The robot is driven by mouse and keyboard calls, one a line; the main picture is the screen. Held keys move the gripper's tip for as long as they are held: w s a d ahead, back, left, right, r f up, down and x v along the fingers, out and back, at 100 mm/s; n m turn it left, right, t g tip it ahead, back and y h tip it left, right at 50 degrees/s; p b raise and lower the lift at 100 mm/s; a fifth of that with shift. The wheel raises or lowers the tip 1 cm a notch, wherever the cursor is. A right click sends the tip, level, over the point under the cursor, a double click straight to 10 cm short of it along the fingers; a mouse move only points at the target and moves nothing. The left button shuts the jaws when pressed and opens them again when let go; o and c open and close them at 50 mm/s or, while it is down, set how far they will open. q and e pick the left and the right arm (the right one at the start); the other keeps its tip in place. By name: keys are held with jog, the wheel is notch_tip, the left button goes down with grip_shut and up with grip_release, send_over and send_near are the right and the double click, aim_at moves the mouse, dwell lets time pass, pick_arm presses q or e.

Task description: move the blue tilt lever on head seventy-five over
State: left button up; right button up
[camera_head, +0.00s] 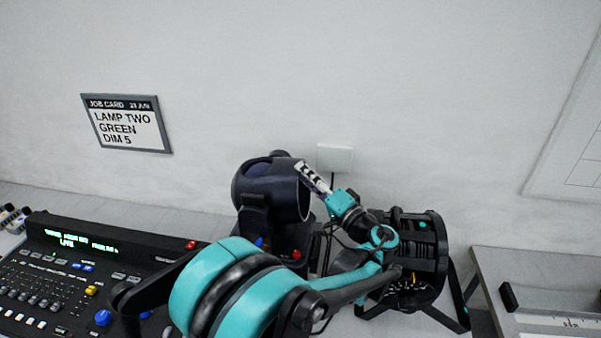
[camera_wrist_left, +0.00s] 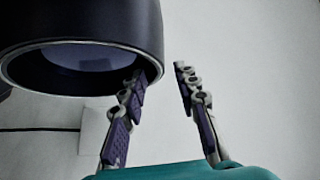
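A dark lamp head (camera_head: 268,188) with a round, open front stands near the wall; its number cannot be read. A small blue part (camera_head: 259,242), which looks like the tilt lever, shows low on its stand, partly behind my arm. My left gripper (camera_head: 310,174) is at the right of the lamp's front rim. In the left wrist view the lamp barrel (camera_wrist_left: 85,40) fills the upper left. My right gripper is out of view.
A black lamp in a frame (camera_head: 425,245) stands close on the right, behind my arm. A lighting console (camera_head: 75,285) is on the left. A red knob (camera_head: 296,254) sits low by the lamp head. A job card (camera_head: 127,123) hangs on the wall.

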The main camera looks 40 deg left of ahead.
pick_arm(q)
jog(key=shift+x, duration=1)
grip_shut()
jog(key=shift+d, duration=0.1)
jog(key=shift+w+d+f+b, duration=0.25)
jog(key=shift+d+f+b, duration=0.45)
jog(key=shift+f, duration=0.3)
jog(key=shift+c, duration=1.3)
grip_release()
jog(key=shift+o, duration=1.3)
jog(key=shift+w+a+f, duration=0.1)
jog(key=shift+w, duration=0.15)
